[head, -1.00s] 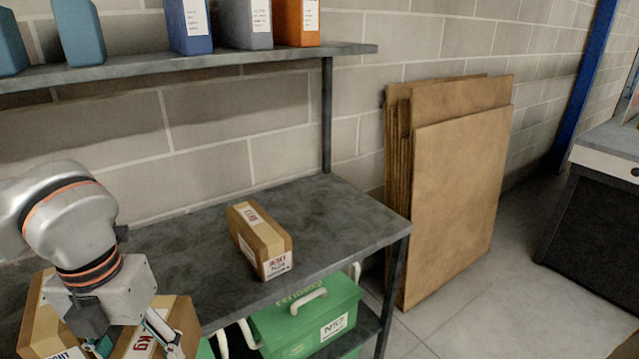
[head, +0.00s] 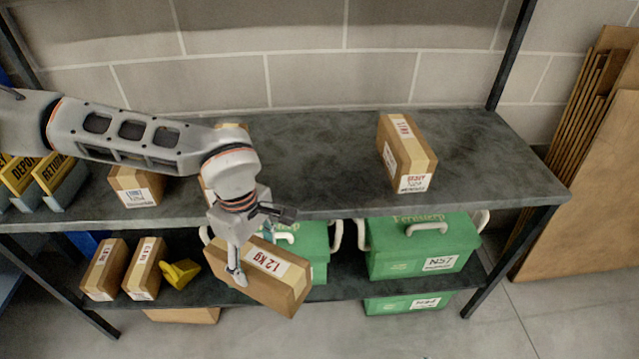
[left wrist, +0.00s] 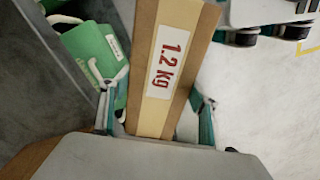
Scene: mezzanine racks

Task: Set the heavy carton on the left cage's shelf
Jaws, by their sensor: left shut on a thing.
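My left gripper (head: 252,252) is shut on a brown carton (head: 282,290) with a white label reading 1.2 kg in red. The carton hangs tilted in front of the grey bench's front edge. In the left wrist view the gripper (left wrist: 160,108) has a finger on each side of the carton (left wrist: 186,50). Whether this is the heavy carton I cannot tell from its label. Another carton (head: 405,155), with a red-lettered label too small to read surely, stands on the bench top at the right. I see no cage in these views. My right gripper is not in view.
The grey bench (head: 320,160) has clear top space in its middle. More cartons (head: 136,186) stand at its left, partly behind my arm. Its lower shelf (head: 345,287) holds small cartons (head: 104,268), a yellow item (head: 180,274) and green boxes (head: 425,247). Cardboard sheets (head: 590,150) lean at the right.

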